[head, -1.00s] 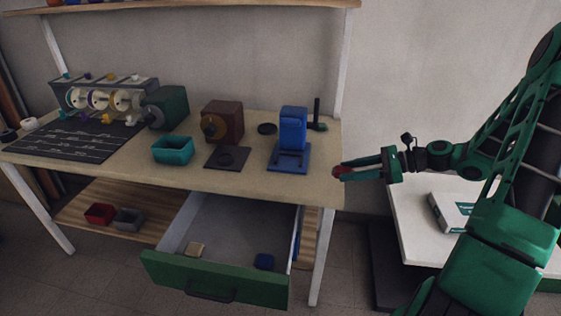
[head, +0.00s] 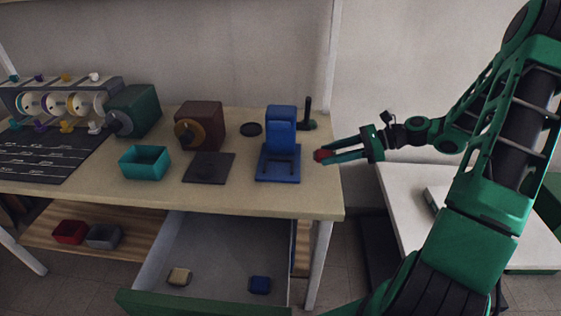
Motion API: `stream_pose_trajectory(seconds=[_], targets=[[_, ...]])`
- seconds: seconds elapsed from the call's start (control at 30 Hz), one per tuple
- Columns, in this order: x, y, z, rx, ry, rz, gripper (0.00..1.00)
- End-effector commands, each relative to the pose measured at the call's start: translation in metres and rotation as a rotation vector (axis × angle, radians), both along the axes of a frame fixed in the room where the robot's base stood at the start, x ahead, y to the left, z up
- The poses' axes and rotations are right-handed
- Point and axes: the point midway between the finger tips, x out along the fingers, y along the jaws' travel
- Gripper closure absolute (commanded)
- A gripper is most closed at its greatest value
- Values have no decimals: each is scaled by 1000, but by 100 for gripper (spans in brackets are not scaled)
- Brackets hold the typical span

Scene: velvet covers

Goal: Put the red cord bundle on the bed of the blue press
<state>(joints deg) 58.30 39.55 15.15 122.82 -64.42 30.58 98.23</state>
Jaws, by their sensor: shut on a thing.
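My gripper (head: 336,156) is shut on the red cord bundle (head: 320,156), a small red lump at its fingertips. It holds the bundle near the right edge of the workbench, to the right of the blue press. The blue press (head: 281,128) stands upright at the right end of the bench. Its flat blue bed (head: 279,172) faces the front and looks empty. The gap between the bundle and the bed is small in the picture. I cannot tell the bundle's exact height above the bench.
A brown machine (head: 201,124) with a dark plate (head: 209,168) stands left of the press. A teal bin (head: 145,162) sits further left. A black upright post (head: 307,112) stands behind the press. The drawer (head: 225,250) below is open, holding a beige and a blue item.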

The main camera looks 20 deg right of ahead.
Motion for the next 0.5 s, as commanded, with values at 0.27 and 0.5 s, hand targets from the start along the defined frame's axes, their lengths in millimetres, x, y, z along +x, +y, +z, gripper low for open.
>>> stream_pose_trajectory(seconds=[0.27, 0.5], targets=[[26, 70, 0, 0, 0, 15, 85], [43, 114, 0, -1, 0, 15, 85]])
